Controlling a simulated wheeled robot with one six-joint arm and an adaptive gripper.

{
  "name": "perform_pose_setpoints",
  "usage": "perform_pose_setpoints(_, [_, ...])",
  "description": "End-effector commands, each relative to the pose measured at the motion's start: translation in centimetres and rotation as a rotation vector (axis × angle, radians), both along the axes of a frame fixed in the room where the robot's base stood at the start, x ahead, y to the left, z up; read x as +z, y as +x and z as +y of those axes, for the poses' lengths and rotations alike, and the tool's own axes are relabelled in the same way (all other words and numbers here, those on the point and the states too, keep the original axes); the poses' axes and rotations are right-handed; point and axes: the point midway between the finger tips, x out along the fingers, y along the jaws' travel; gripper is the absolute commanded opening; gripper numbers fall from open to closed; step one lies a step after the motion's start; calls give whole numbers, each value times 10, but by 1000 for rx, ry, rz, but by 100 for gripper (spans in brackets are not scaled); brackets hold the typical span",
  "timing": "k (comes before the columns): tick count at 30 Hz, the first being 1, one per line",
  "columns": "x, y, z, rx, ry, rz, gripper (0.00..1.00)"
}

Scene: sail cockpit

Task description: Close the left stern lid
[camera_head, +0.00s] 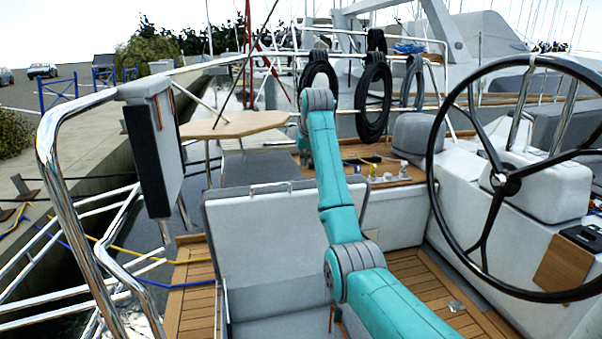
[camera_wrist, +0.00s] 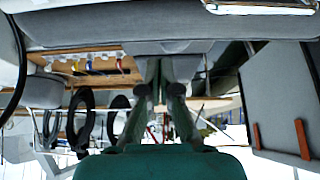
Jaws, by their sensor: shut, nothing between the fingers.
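The left stern lid (camera_head: 285,235) stands raised in the middle of the head view, its pale face towards the camera. It has a grey padded upper edge and a metal rail (camera_head: 270,186) along the top. In the wrist view, the grey padding (camera_wrist: 120,29) crosses the top, with the rail (camera_wrist: 260,8) at upper right. My arm reaches past the lid's right side, and its end is hidden in the head view. My gripper (camera_wrist: 162,90) shows in the wrist view, shut and empty. It appears on the far side of the lid; contact cannot be told.
A large black steering wheel (camera_head: 505,182) stands at the right. A wooden table (camera_head: 236,124) is beyond the lid. A dark-faced box (camera_head: 152,150) hangs on the chrome railing (camera_head: 55,180) at the left. Wooden deck (camera_head: 195,295) lies left of the lid, and more at its right.

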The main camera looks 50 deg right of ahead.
Motion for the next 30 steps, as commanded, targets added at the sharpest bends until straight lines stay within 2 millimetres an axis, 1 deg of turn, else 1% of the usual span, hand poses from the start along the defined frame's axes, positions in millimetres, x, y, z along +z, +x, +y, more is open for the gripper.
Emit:
perform_pose_setpoints(9, [-43,21,-14,0,1,2,0])
perform_pose_setpoints(15, [-65,32,-22,0,1,1,0])
perform_pose_setpoints(21, [-83,41,-27,0,1,1,0])
perform_pose_setpoints(30, [-86,22,-15,0,-1,-2,0])
